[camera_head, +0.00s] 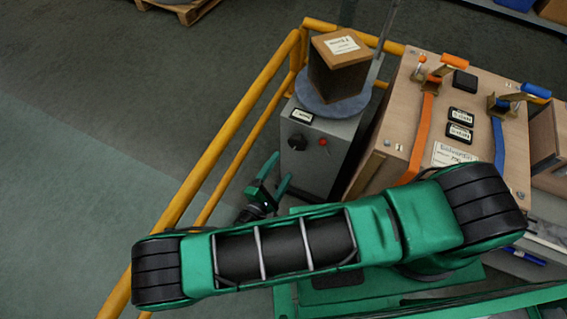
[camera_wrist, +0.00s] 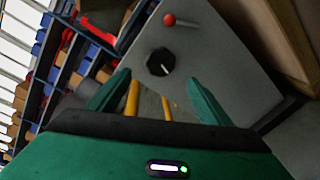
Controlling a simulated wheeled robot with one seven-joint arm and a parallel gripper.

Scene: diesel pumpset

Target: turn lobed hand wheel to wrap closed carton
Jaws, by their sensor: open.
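The black lobed hand wheel (camera_head: 298,142) is on the front of a grey machine cabinet (camera_head: 319,168). In the wrist view the hand wheel (camera_wrist: 160,62) has a light pointer mark and lies beyond the fingertips, between them. My gripper (camera_head: 272,171) is open and empty, left of and below the wheel in the head view. Its two green fingers also show in the wrist view (camera_wrist: 155,92), apart from the wheel. A brown carton (camera_head: 338,68) with a dark wrapped side and a white label stands on the round turntable (camera_head: 334,108) on top of the cabinet.
A red knob (camera_head: 323,142) sits beside the wheel. A yellow rail (camera_head: 232,118) runs along the left and behind the cabinet. A wooden crate (camera_head: 402,106) with orange and blue straps stands close on the right.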

